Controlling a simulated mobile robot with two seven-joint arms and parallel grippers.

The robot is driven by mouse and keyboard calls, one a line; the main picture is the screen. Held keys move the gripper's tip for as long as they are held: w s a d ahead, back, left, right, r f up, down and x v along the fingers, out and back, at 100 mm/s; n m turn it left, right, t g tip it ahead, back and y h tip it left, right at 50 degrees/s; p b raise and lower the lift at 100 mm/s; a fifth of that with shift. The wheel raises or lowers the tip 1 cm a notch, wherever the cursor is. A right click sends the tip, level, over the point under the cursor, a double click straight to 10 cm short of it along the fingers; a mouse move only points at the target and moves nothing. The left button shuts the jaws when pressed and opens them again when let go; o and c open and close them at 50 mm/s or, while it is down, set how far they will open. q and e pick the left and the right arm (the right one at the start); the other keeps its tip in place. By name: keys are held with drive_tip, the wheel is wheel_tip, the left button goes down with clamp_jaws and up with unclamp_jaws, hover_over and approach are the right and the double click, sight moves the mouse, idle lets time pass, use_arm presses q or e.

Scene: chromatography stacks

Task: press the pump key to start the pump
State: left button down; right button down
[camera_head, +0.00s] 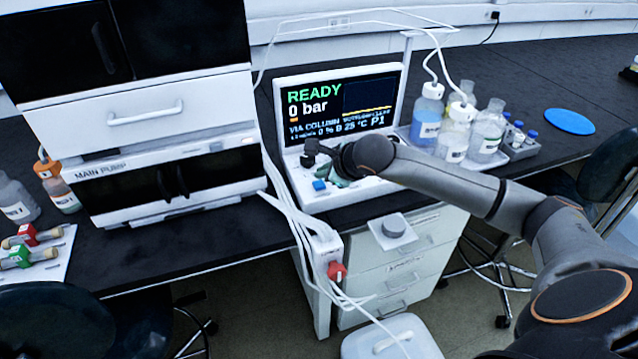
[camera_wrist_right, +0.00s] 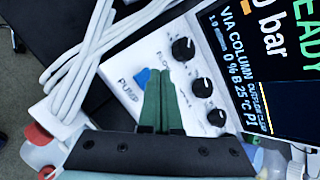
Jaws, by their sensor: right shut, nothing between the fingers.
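The pump key is a small blue key (camera_head: 319,185) on the white sloped control panel (camera_head: 322,203) below the screen. In the right wrist view the blue key (camera_wrist_right: 142,77) sits by the word PUMP, just left of my fingertips. My right gripper (camera_head: 338,180) is over the panel with its fingers together and empty. In the wrist view its green fingers (camera_wrist_right: 160,73) partly overlap the key's right side; I cannot tell whether they touch it. The screen (camera_head: 340,105) reads READY and 0 bar. My left gripper is not in view.
Several black knobs (camera_wrist_right: 202,88) stand on the panel right of my fingers. White tubes (camera_head: 285,195) run down the panel's left side by the MAIN PUMP unit (camera_head: 150,185). Bottles (camera_head: 455,132) stand right of the screen. A red knob (camera_head: 337,271) is below the bench edge.

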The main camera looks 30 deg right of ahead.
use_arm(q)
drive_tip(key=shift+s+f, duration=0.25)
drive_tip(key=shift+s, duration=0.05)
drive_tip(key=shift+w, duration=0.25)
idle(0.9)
use_arm(e)
drive_tip(key=shift+f+b, duration=0.5)
drive_tip(key=shift+b, duration=0.25)
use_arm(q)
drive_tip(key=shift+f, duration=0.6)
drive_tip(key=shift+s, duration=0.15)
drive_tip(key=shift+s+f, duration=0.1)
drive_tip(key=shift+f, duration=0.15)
use_arm(e)
drive_tip(key=shift+f, duration=0.1)
